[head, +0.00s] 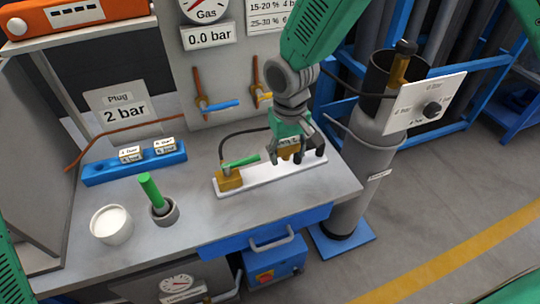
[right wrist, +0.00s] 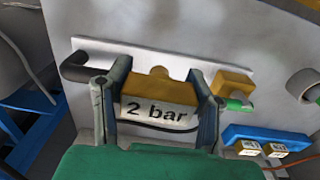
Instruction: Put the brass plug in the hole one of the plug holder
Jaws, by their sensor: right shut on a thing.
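My right gripper (head: 297,154) is over the right part of a white plate (head: 240,186). It is shut on a brass plug (head: 287,154) with a "2 bar" label. In the right wrist view the brass plug (right wrist: 158,92) sits between both fingers of the gripper (right wrist: 160,100), with a round knob on its far side. I cannot tell whether it touches the plate. The blue plug holder (head: 98,174) lies on the bench at the left, with labelled pieces on its middle and right parts. Its left end looks bare. My left gripper is not in view.
A brass block (head: 230,179) with a green handle is on the plate's left end. A green rod (head: 150,189) stands in a grey cup, beside a white cup (head: 111,224). A "2 bar" plug sign (head: 122,106) and gauges stand behind. A grey cylinder (head: 363,165) stands right.

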